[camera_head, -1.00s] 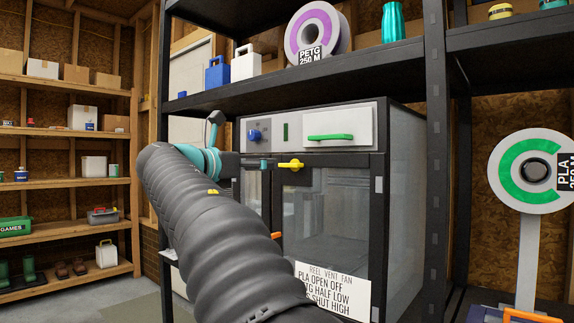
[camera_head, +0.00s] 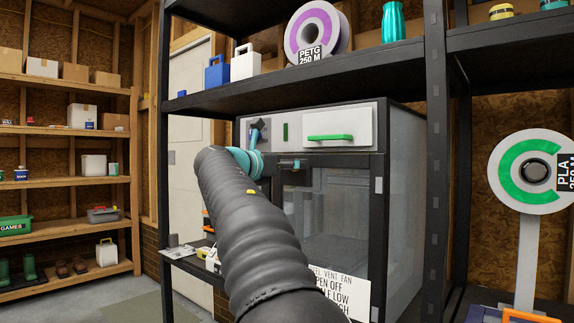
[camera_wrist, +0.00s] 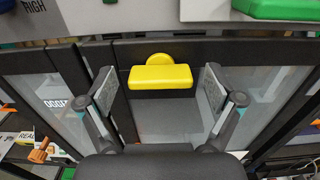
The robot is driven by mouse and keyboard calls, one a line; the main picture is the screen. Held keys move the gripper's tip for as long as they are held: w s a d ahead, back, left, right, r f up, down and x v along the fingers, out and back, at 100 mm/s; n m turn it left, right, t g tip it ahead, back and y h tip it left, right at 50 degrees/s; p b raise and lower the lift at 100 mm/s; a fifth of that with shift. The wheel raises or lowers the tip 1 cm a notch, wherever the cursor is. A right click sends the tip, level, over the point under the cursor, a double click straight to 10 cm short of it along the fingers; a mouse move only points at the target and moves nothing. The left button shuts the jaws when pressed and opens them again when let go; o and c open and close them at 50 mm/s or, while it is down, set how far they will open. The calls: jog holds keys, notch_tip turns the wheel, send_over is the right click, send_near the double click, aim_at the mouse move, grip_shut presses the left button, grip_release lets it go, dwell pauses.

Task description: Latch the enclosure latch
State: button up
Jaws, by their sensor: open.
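The enclosure (camera_head: 378,225) is a dark-framed cabinet with glass doors under a shelf. Its yellow latch (camera_wrist: 160,77) shows in the wrist view as a horizontal bar with a round hub behind its top edge, on the dark door frame. My gripper (camera_wrist: 158,84) is open, with one finger on each side of the latch and a visible gap to both ends of the bar. In the head view my gripper (camera_head: 288,165) is small, in front of the upper door frame, and the latch is mostly hidden there.
Above the doors is a light panel with a green handle (camera_head: 330,138) and a partly covered blue knob (camera_head: 257,128). A printed sign (camera_head: 343,292) hangs low on the door, partly behind my arm. A shelf post (camera_head: 436,170) stands to the right.

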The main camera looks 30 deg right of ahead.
jog(key=c, duration=1.1)
jog(key=shift+c, duration=0.2)
jog(key=shift+m, duration=0.3)
jog(key=shift+s+f+m+b, duration=0.15)
jog(key=shift+m+b, duration=0.65)
jog(key=shift+m, duration=3.55)
jog(key=shift+s+f+m+b, duration=0.1)
jog(key=shift+m+b, duration=0.65)
jog(key=shift+m, duration=3.6)
jog(key=o, duration=1.1)
